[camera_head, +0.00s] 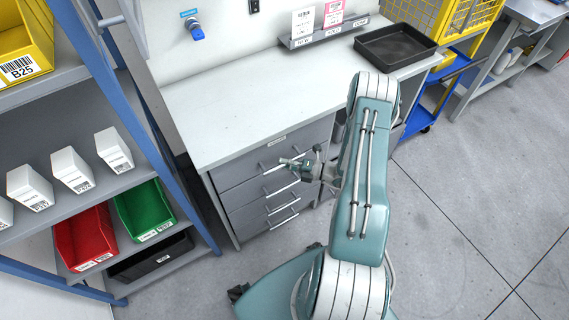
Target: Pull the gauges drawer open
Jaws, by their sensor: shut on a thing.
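A grey drawer unit (237,172) sits under the left part of the white-topped bench. Its drawers are stacked, each with a bar handle. My gripper (291,164) is at the upper right of the drawer fronts, shut on a drawer handle (272,166) near the top of the stack. The fingertips are small in view and the exact contact is hard to see. The drawer fronts look roughly flush.
The bench top (250,95) is mostly clear, with a black tray (395,46) at its right end. A shelf rack (95,190) with red and green bins stands close on the left. A yellow and blue cart (440,62) is at the right. Open floor lies to the right.

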